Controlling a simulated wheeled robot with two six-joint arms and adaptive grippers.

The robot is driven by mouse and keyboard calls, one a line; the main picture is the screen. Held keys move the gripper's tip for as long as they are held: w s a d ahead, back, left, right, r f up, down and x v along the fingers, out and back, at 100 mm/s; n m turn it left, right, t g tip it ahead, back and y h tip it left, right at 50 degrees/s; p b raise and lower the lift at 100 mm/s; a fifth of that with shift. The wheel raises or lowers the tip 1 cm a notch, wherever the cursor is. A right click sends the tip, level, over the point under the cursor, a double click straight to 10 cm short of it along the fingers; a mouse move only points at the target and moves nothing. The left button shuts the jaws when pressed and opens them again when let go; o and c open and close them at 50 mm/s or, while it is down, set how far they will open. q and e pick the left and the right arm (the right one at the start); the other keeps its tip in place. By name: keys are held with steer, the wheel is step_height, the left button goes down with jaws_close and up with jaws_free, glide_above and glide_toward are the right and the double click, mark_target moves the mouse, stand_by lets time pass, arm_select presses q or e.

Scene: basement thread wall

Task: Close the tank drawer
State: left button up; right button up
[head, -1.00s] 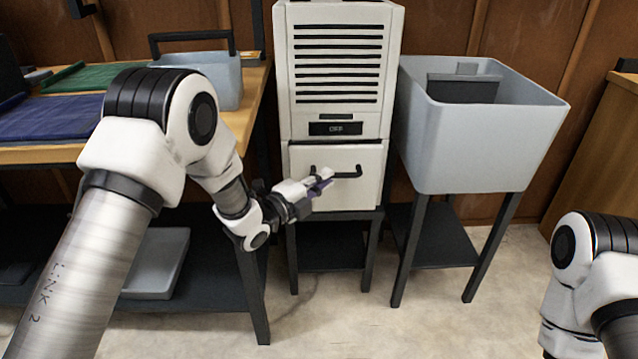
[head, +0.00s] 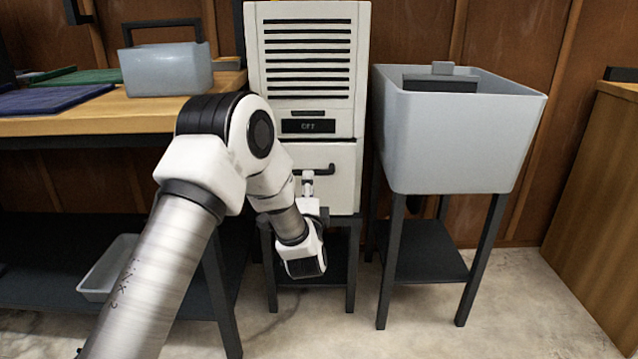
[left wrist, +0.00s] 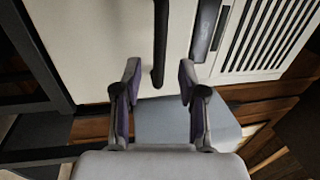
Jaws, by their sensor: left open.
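The tank drawer (head: 345,190) is the white lower front of a louvred white cabinet (head: 260,75), with a dark bar handle (head: 322,170). It looks close to flush with the cabinet; I cannot tell whether it is fully shut. My left gripper (head: 308,180) is in front of the drawer, partly hidden by its own wrist. In the left wrist view my left gripper (left wrist: 159,75) is open and empty, and the dark handle (left wrist: 160,45) lies ahead, in line with the gap between its fingers. Contact is unclear. My right gripper is out of view.
The cabinet stands on a dark stand (head: 353,265). A grey tub (head: 455,140) on dark legs stands to its right. A wooden bench (head: 60,125) with a grey bin (head: 168,72) is at left. Floor at front right is clear.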

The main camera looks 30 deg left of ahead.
mark_target(309, 165)
arm_select(q)
steer(key=b+x, duration=0.2)
steer(key=x, duration=0.4)
steer(key=shift+f, duration=0.1)
jaws_close()
steer(key=shift+w+a+r+p, duration=0.15)
steer(key=shift+r+p, duration=0.1)
steer(key=shift+p, duration=0.1)
steer(key=w+a+p, duration=0.2)
steer(key=w, duration=0.1)
steer(key=shift+f, duration=0.1)
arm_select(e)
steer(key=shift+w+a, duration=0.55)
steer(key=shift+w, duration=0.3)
arm_select(q)
jaws_free()
steer(key=shift+f, duration=0.15)
